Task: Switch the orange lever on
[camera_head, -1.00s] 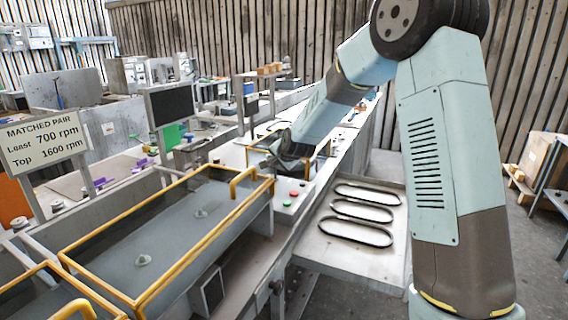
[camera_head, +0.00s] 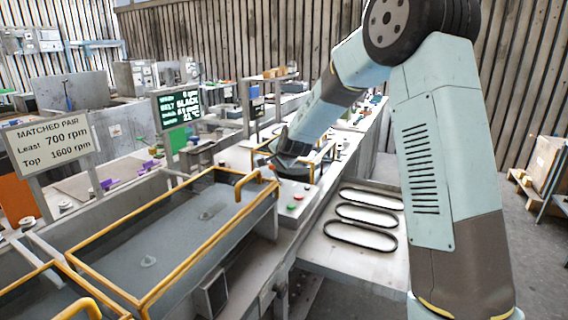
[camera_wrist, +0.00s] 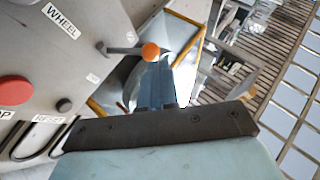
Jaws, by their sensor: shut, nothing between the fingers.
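In the wrist view an orange ball-ended lever (camera_wrist: 150,52) sticks out sideways from a grey panel, beside the "WHEEL" label. My gripper (camera_wrist: 160,72) is shut and empty, with its fingertips just below the ball; whether they touch it I cannot tell. In the head view my gripper (camera_head: 282,156) is at the panel behind the yellow-railed tank.
The panel (camera_wrist: 60,55) carries a large red button (camera_wrist: 15,90) and a dark "RESET" button (camera_wrist: 64,105). A screen (camera_head: 178,107) shows green text with "BELT SLACK". A yellow-railed tank (camera_head: 150,262) stands in front. Black belts (camera_head: 366,214) lie on a tray at right.

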